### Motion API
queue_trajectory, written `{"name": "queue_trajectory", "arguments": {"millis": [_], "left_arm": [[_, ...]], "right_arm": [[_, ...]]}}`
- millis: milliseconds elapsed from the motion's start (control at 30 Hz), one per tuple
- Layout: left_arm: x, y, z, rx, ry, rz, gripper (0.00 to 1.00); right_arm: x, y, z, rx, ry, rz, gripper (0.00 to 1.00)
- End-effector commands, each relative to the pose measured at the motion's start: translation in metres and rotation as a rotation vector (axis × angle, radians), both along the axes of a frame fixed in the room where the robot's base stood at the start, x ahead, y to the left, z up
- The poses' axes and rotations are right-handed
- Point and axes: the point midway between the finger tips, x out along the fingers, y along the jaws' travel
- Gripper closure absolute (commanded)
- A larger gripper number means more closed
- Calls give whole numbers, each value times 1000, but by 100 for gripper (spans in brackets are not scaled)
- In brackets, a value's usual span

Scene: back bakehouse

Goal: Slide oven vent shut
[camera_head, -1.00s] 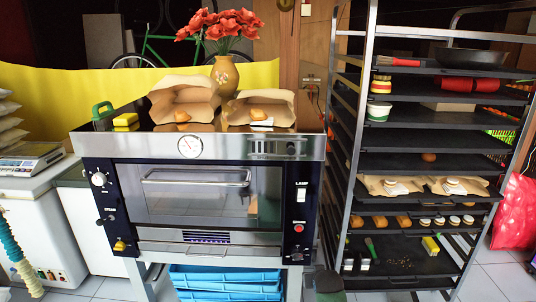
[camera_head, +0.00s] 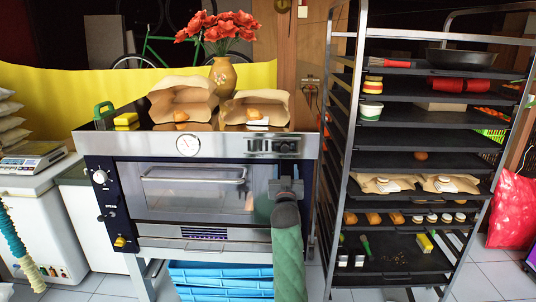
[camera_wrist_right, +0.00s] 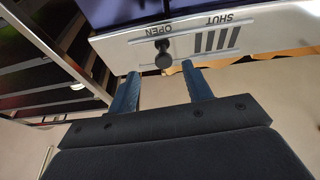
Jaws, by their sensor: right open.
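The oven vent (camera_head: 262,146) is a slotted strip with a slider at the right of the oven's steel top panel. In the right wrist view the vent plate (camera_wrist_right: 247,35) shows several dark slots and the words OPEN and SHUT. Its dark round knob (camera_wrist_right: 163,58) stands at the OPEN end. My right gripper (camera_head: 287,184) is in front of the oven, just below the vent. In the wrist view its two fingers (camera_wrist_right: 160,72) are apart, with the knob just beyond and between their tips; I cannot tell whether they touch it. My left gripper is out of view.
The oven (camera_head: 190,174) carries paper bags, bread and a vase of red flowers (camera_head: 224,72) on top. A tall tray rack (camera_head: 340,150) stands close on the right. Blue crates (camera_head: 220,278) sit under the oven. A white chest with a scale (camera_head: 30,158) is at left.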

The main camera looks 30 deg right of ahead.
Motion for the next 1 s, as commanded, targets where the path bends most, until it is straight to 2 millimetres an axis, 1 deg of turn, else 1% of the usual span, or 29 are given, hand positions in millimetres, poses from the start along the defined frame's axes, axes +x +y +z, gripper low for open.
{"name": "queue_trajectory", "arguments": {"millis": [100, 267, 367, 700, 833, 1000], "left_arm": [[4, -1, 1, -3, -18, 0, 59], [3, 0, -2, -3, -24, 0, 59], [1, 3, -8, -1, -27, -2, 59], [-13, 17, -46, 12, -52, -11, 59], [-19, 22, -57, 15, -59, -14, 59], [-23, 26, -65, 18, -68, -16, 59]], "right_arm": [[-2, 4, 10, -21, -51, 16, 50], [1, 3, 15, -12, -76, 30, 50], [8, 0, 19, -11, -76, 29, 50], [41, -20, 35, -10, -74, 30, 50], [51, -27, 39, -11, -74, 30, 50], [58, -31, 41, -10, -74, 29, 50]]}}
